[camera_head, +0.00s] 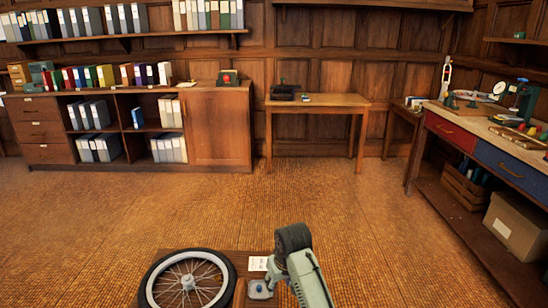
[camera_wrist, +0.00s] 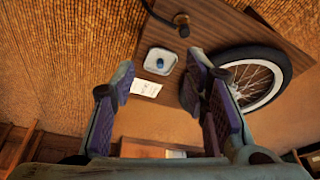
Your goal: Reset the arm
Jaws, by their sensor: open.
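My gripper (camera_wrist: 158,76) shows in the wrist view with its two purple-padded fingers wide apart and nothing between them. Past the fingertips is a brown wooden board or tabletop (camera_wrist: 215,28), apart from the fingers as far as I can tell. On it are a small pale dish (camera_wrist: 150,68) with a blue thing in it, a white printed card (camera_wrist: 146,88) and a spoked wheel with a black tyre (camera_wrist: 283,63). In the head view part of my green-grey arm (camera_head: 305,275) rises at the bottom, right of the dish; the gripper's fingers cannot be made out there.
In the head view the wheel (camera_head: 152,290) lies at the bottom. A workbench (camera_head: 465,128) with drawers and tools stands at the right, with a cardboard box (camera_head: 515,226) below. A small table (camera_head: 318,101) and a shelf cabinet (camera_head: 215,130) line the back wall. The middle floor is clear.

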